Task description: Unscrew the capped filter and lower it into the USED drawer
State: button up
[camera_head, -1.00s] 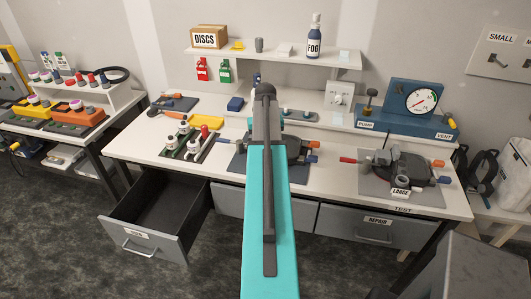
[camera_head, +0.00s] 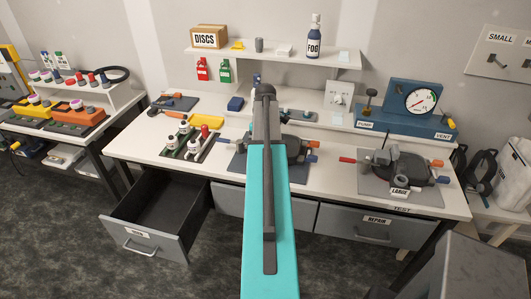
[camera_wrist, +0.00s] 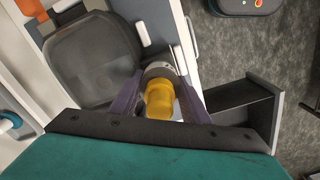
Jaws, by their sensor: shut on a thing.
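In the wrist view my gripper (camera_wrist: 158,88) has its two purple fingers closed around the filter, a grey ringed cylinder (camera_wrist: 158,68) with a yellow cap (camera_wrist: 160,100) towards the camera. The filter shows beside a dark rounded body (camera_wrist: 90,62); I cannot tell whether the two touch. The open drawer (camera_wrist: 262,118) is to the right of the gripper in the wrist view. In the head view the drawer (camera_head: 165,257) stands pulled out at the front left, looking empty; its label is too small to read surely. My arm hides gripper and filter there.
A dark device with blue and orange handles (camera_head: 313,158) lies on the bench partly behind my arm. A LARGE-labelled device (camera_head: 418,172) is to the right. A rack of white bottles (camera_head: 205,152) stands left. The REPAIR drawer (camera_head: 345,226) is shut.

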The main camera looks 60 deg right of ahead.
jog(key=shift+n, duration=3.2)
jog(key=o, duration=1.2)
jog(key=shift+o, duration=0.2)
jog(key=shift+m+p, duration=0.3)
